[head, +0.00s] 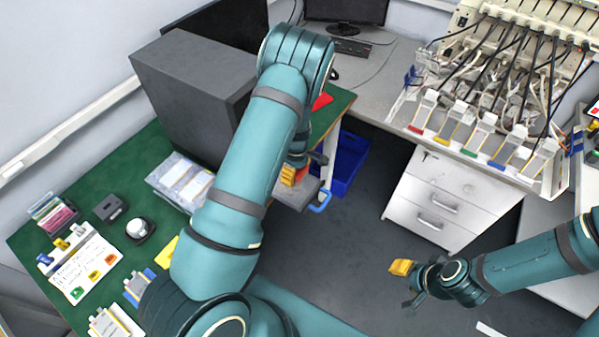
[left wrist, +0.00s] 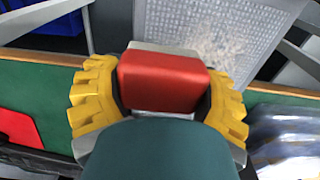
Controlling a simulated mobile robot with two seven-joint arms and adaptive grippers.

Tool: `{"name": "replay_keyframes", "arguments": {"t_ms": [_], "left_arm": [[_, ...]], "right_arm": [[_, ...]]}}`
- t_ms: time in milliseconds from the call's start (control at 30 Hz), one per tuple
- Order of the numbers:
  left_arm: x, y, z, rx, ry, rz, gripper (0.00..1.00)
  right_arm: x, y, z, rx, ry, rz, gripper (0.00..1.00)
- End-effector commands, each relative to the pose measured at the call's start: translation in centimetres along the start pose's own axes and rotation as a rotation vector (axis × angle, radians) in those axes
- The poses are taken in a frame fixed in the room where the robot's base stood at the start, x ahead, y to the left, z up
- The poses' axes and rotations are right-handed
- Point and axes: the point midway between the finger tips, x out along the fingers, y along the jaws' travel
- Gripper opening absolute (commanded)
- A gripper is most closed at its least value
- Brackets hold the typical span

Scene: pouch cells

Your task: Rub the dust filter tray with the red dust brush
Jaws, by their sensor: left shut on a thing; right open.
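The red dust brush (left wrist: 163,82) is between the yellow fingers of my left gripper (left wrist: 158,100), which is shut on it. In the head view my left gripper (head: 289,176) is partly hidden by my own arm, and only a bit of the brush (head: 302,172) shows. A grey tray with a speckled face, which looks like the dust filter tray (left wrist: 215,38), lies beyond the brush in the left wrist view. In the head view the tray (head: 294,197) sits at the green table's edge. I cannot tell whether the bristles touch it. My right gripper (head: 402,268) is open and empty, above the floor.
A blue crate (head: 347,165) stands on the floor beyond the tray. A big dark grey box (head: 190,95) stands on the green table (head: 40,215). A white drawer unit (head: 445,195) is under the grey bench. Open floor lies between my arms.

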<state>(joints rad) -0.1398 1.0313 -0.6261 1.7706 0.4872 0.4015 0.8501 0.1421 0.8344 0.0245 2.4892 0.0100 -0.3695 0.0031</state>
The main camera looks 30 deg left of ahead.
Motion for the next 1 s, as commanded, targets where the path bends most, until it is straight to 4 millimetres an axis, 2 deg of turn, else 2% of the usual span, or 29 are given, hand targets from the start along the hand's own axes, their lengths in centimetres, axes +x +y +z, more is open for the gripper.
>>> {"name": "replay_keyframes", "arguments": {"t_ms": [400, 667, 1000], "left_arm": [[0.3, -3.4, 0.1, -0.001, -0.002, -0.003, 0.36], [0.3, -4.4, 0.1, -0.002, -0.002, -0.006, 0.36], [0.3, -7.1, 0.1, -0.002, -0.003, -0.007, 0.36]], "right_arm": [[0.1, 0.0, 0.0, 0.000, 0.000, 0.000, 0.47], [0.1, 0.0, 0.0, 0.000, 0.000, 0.000, 0.47], [0.2, 0.1, 0.0, 0.000, 0.000, 0.000, 0.47]]}}
